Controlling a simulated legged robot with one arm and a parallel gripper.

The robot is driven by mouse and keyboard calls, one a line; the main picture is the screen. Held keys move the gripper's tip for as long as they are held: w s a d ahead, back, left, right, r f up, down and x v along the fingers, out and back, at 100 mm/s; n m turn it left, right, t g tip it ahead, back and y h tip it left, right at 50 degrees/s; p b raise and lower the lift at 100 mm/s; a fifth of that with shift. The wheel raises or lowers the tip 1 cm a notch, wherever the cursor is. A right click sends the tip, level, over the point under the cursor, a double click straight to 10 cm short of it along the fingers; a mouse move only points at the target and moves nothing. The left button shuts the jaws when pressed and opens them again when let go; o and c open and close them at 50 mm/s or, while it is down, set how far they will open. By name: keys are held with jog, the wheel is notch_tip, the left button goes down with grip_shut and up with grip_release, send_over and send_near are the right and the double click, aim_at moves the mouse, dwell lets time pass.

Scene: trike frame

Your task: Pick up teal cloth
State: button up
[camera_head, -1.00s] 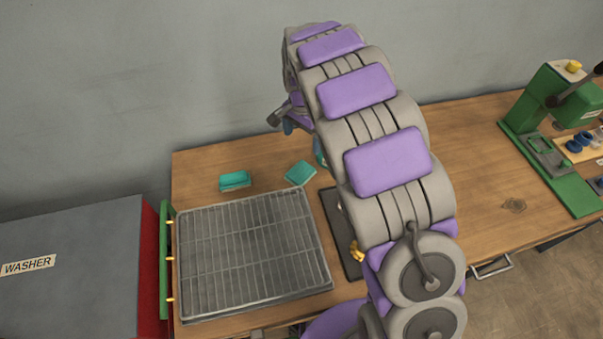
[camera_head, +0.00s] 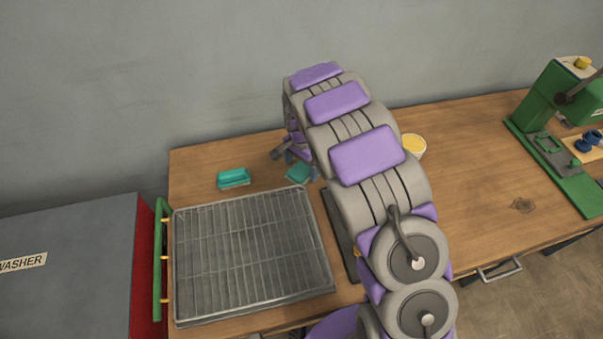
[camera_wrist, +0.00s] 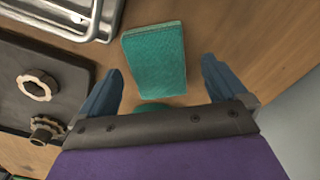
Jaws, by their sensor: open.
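The teal cloth (camera_head: 298,173) lies flat on the wooden bench, just behind the wire rack and partly hidden by my arm in the head view. In the wrist view the teal cloth (camera_wrist: 155,60) lies ahead of my gripper (camera_wrist: 160,82), lined up between its two blue fingers. The fingers are apart with nothing between their tips but the near end of the cloth below. The wrist view does not show whether they touch it. In the head view my gripper is mostly hidden behind my arm.
A teal tray-like item (camera_head: 233,178) sits left of the cloth. A yellow-topped cup (camera_head: 413,146) stands right of my arm. A green press (camera_head: 555,130) is at far right.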

aim_at(302, 169)
jog(key=shift+f, duration=0.6)
jog(key=shift+r, duration=0.1)
jog(key=shift+c, duration=0.2)
jog(key=c, duration=1.1)
notch_tip(302, 169, up, 10)
jog(key=p, duration=0.2)
